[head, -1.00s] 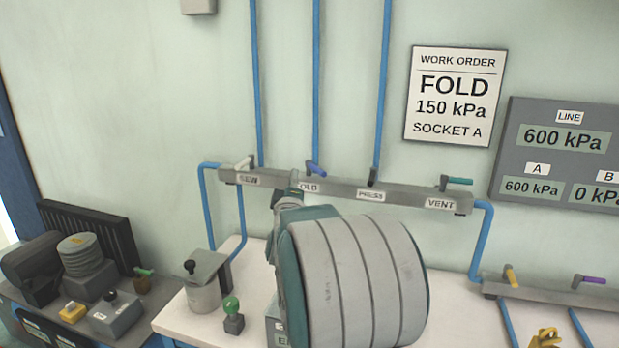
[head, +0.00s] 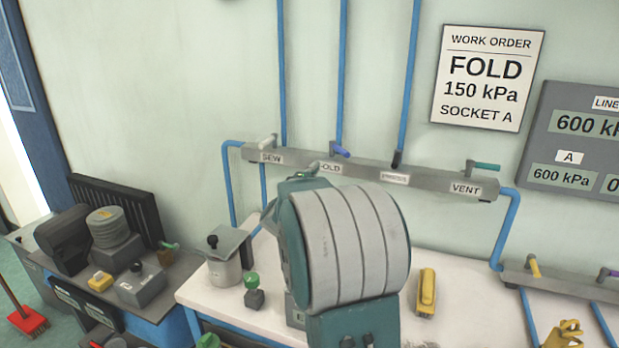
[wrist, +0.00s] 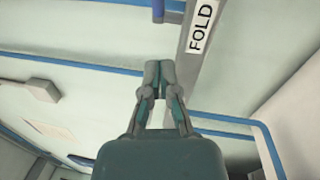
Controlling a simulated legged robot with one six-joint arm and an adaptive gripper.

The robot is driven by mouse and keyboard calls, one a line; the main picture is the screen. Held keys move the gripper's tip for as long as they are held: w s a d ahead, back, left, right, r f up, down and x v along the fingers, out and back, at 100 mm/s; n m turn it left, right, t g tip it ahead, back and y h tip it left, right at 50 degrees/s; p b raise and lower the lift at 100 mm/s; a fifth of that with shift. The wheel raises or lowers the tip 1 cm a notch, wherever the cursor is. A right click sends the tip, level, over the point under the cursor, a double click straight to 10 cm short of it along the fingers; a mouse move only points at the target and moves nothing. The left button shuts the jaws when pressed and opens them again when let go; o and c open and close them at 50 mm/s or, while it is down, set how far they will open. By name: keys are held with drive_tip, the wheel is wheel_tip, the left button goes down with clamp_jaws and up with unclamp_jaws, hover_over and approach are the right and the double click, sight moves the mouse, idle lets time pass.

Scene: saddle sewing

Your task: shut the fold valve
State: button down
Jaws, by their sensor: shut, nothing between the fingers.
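The fold valve has a blue-purple lever (head: 341,151) on the grey rail (head: 425,179), pointing to the right in the head view. The FOLD label (head: 331,167) below it is partly covered by my arm. In the wrist view, a blue lever (wrist: 158,9) at the top edge lies beside the FOLD label (wrist: 201,27). My gripper (wrist: 159,72) is shut and empty, its fingertips a little short of the rail and below the lever in the picture. In the head view, my arm hides most of the gripper.
The SEW lever (head: 268,141) is to the left on the rail; the black PRESS lever (head: 397,159) and teal VENT lever (head: 484,166) are to the right. Blue pipes rise behind. The bench holds a lidded pot (head: 226,262) and a yellow brush (head: 427,291). A gauge panel (head: 569,140) reads 600 kPa at A.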

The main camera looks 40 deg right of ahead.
sight(335, 149)
drive_tip(key=d, duration=0.3)
drive_tip(key=d+r, duration=0.1)
drive_tip(key=d, duration=0.1)
drive_tip(key=shift+w+d, duration=0.3)
drive_tip(key=shift+s+d+r, duration=0.15)
drive_tip(key=shift+d, duration=0.45)
drive_tip(key=shift+t, duration=0.4)
